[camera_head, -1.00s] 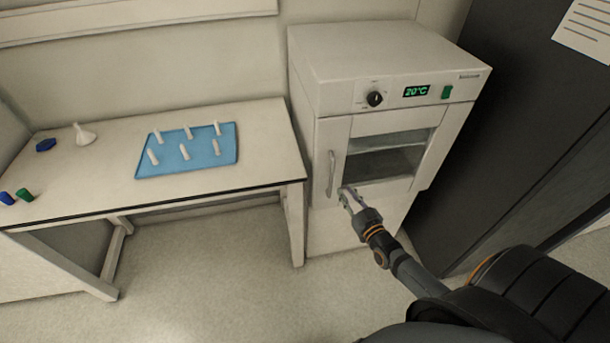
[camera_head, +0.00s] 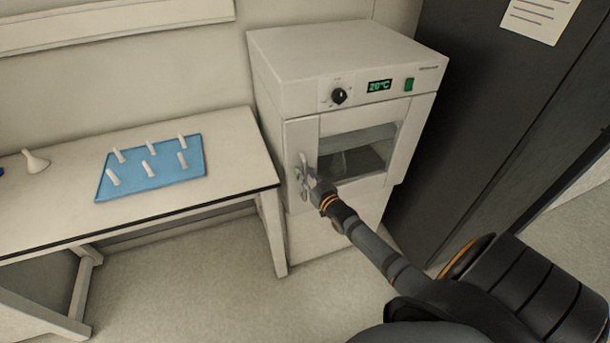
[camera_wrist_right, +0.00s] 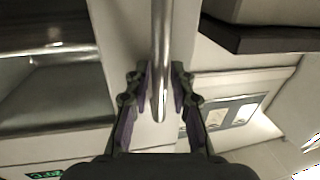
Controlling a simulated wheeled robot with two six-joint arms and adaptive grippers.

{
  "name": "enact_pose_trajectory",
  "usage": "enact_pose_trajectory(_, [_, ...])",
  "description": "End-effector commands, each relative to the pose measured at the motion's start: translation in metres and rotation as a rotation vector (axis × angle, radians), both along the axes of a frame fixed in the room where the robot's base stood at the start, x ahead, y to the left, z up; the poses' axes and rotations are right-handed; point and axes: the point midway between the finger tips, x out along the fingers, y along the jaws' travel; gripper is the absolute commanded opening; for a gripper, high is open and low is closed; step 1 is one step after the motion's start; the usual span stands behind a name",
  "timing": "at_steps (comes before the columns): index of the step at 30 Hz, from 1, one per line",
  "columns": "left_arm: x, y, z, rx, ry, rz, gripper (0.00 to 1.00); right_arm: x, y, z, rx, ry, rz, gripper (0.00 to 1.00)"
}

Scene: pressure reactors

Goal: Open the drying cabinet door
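The drying cabinet (camera_head: 350,60) is a white box with a dial, a green 20°C display and a green switch. Its door (camera_head: 303,135) has a glass window and looks shut. The upright metal handle (camera_head: 302,172) is on the door's left side. My right gripper (camera_head: 306,172) is at this handle and partly covers it. In the right wrist view the handle (camera_wrist_right: 161,60) runs between the two fingers of the right gripper (camera_wrist_right: 162,85), with a narrow gap seen on each side. My left gripper is in no view.
A white table (camera_head: 235,150) stands left of the cabinet, holding a blue tray (camera_head: 150,187) with several white pieces and a white funnel (camera_head: 36,162). A dark tall cabinet (camera_head: 480,110) stands close on the right. The floor (camera_head: 200,290) in front is clear.

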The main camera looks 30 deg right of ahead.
Motion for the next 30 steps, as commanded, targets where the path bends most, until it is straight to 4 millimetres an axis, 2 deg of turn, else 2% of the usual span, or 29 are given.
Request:
enact_pose_trajectory(3, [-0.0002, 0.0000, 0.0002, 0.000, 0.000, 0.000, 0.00, -0.0002, 0.0001, 0.0002, 0.000, 0.000, 0.000, 0.22])
enact_pose_trajectory(8, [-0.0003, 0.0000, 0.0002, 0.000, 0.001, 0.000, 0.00, -0.0003, 0.0001, 0.0002, 0.000, 0.000, 0.000, 0.00])
enact_pose_trajectory(30, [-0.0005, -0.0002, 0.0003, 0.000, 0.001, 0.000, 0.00, -0.0042, -0.0005, -0.0004, -0.001, 0.000, 0.005, 0.00])
